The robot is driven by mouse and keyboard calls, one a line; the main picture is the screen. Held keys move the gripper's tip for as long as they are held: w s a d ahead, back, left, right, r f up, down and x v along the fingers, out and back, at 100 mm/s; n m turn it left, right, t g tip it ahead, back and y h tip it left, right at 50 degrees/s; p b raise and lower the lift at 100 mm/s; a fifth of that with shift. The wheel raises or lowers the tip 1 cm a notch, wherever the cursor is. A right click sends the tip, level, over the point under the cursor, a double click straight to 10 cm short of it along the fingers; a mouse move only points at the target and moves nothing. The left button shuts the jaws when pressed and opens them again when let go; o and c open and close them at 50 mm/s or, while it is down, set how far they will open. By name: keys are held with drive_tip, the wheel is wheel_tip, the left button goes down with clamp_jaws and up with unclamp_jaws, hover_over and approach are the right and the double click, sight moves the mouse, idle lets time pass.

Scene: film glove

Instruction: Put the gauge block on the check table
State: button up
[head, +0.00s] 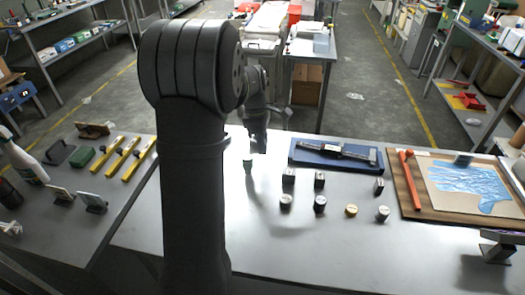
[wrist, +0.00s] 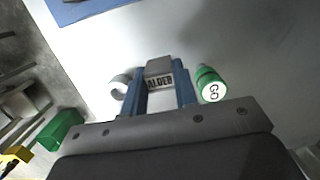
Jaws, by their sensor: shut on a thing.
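My gripper (wrist: 161,88) has its two blue fingers on either side of a grey block (wrist: 159,67) with dark lettering, and it is shut on it. I take this to be the gauge block. In the head view my gripper (head: 257,150) hangs over the back of the grey bench, left of the blue mat; the block cannot be made out there. A green cylinder marked GO (wrist: 211,85) stands just right of the fingers in the wrist view. Which surface is the check table I cannot tell for sure; a small raised metal stand (head: 497,249) is at the front right.
Several small blocks (head: 319,178) and round pieces (head: 320,203) stand mid-bench. Behind them is a blue mat (head: 310,157) with a caliper-like tool. A brown board (head: 406,203) with blue film lies right. Yellow-handled tools (head: 122,154) lie left. The front middle is clear.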

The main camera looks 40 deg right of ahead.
drive_tip(key=shift+w+f, duration=0.2)
drive_tip(key=shift+f, duration=1.9)
drive_tip(key=shift+f, duration=0.15)
drive_tip(key=o, duration=0.9)
drive_tip(key=shift+o, duration=0.2)
wheel_tip(320, 180, up, 12)
drive_tip(key=w+a, duration=0.1)
drive_tip(key=shift+w+a, duration=0.15)
